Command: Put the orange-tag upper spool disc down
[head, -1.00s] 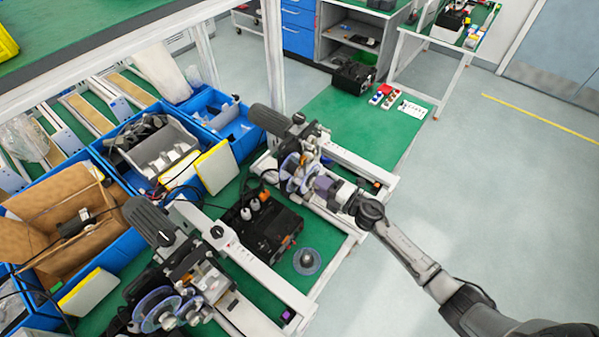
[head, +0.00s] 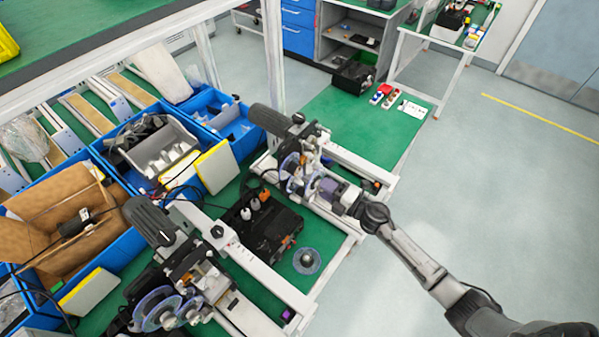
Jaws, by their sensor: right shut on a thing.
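The far coder machine (head: 345,157) has a small orange tag (head: 371,185) at the right end of its frame. Clear spool discs sit at its left side; one disc (head: 289,166) shows partly behind the mechanism. My right gripper (head: 311,187) reaches in from the right and is shut at a clear disc on that side, but its fingertips are small and partly hidden. I cannot tell whether that disc still touches the machine. Another clear disc with a dark knob (head: 307,260) lies flat on the green bench. My left gripper is not in view.
A near coder machine (head: 245,262) with a purple tag (head: 288,314) and clear discs (head: 157,308) stands in front. A black box (head: 266,232) is between the machines. Blue bins (head: 233,123) line the left.

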